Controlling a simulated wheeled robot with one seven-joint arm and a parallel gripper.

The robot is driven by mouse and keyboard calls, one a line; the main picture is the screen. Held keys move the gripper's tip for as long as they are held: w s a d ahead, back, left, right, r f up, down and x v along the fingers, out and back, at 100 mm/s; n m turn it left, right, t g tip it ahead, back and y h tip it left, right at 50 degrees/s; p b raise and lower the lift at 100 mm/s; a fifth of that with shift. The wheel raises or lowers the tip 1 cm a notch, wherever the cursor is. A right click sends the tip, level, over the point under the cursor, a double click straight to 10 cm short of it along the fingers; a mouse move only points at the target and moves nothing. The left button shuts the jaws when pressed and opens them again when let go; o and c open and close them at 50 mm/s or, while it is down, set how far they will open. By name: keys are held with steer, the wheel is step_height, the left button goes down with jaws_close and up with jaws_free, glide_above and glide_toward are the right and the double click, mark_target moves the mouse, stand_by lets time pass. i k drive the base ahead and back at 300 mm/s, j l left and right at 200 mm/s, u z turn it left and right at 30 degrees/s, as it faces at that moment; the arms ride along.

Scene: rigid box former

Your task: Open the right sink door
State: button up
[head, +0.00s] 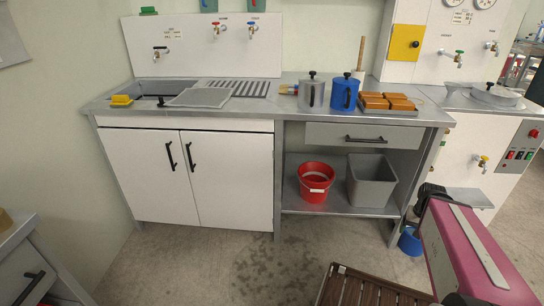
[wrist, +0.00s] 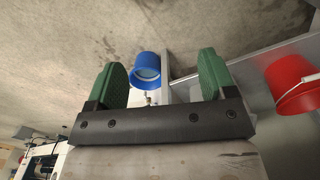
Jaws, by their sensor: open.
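The right sink door (head: 232,180) is a white panel under the sink at the left of the head view. It is shut, flush beside the left sink door (head: 145,175). Its black bar handle (head: 190,157) is slanted, near its upper left edge. My gripper (wrist: 162,75) shows in the wrist view with two green fingers spread wide and nothing between them. In the head view my pink arm is at the lower right, well right of the door, and the fingers cannot be made out there. The door is not visible in the wrist view.
A red bucket (head: 312,190) and a grey bin (head: 370,182) stand on the low shelf right of the doors. A blue bucket (head: 410,241) is on the floor near my arm. A brown slatted surface (head: 365,290) is at the bottom. Floor before the doors is clear.

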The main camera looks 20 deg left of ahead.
mark_target(231, 173)
steer(key=u, duration=1.95)
